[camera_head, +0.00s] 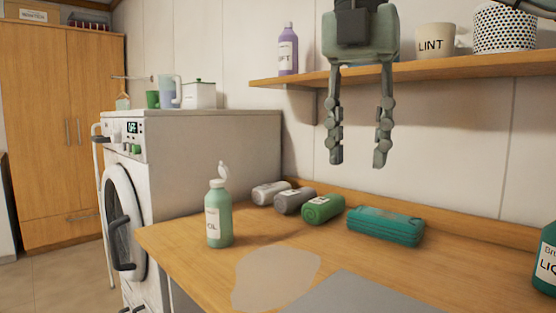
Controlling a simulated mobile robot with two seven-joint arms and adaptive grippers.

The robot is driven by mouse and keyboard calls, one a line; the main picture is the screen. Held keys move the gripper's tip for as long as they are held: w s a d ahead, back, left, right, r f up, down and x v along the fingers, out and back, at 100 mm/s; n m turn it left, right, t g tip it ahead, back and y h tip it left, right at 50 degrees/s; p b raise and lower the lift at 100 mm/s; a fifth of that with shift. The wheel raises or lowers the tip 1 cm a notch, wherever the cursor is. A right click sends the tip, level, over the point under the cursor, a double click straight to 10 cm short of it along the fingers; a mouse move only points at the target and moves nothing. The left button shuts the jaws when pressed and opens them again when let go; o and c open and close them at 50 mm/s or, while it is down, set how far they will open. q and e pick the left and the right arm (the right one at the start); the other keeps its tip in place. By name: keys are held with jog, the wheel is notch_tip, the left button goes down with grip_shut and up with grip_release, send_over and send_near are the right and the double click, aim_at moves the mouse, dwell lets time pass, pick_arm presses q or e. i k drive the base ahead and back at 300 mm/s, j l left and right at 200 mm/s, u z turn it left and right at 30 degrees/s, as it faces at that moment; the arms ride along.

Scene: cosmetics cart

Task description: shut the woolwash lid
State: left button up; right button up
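The woolwash is most likely the green bottle (219,222) standing upright at the left part of the counter; only part of its label can be read. Its pale flip lid (223,171) is open and stands up from the cap. My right gripper (357,163) hangs from the top of the view with its fingers pointing down, spread apart and empty. It is above the counter, to the right of the bottle and higher, apart from it. My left gripper is not in view.
Several rolled bottles lie behind, including a green one (322,208), beside a teal case (385,225). A green bottle (546,258) stands at the right edge. A shelf (430,70) runs along the wall behind my gripper. A washing machine (205,150) stands left.

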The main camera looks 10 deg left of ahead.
aim_at(224, 170)
jog(key=i+j+z, duration=0.2)
jog(key=j+z, duration=0.2)
jog(key=j, duration=0.25)
jog(key=i+j+z, duration=0.2)
jog(key=j, duration=0.15)
jog(key=i+j, duration=0.1)
jog(key=j, duration=0.4)
jog(key=i+j+z, duration=0.1)
jog(key=j, duration=0.95)
jog(key=i+z, duration=0.05)
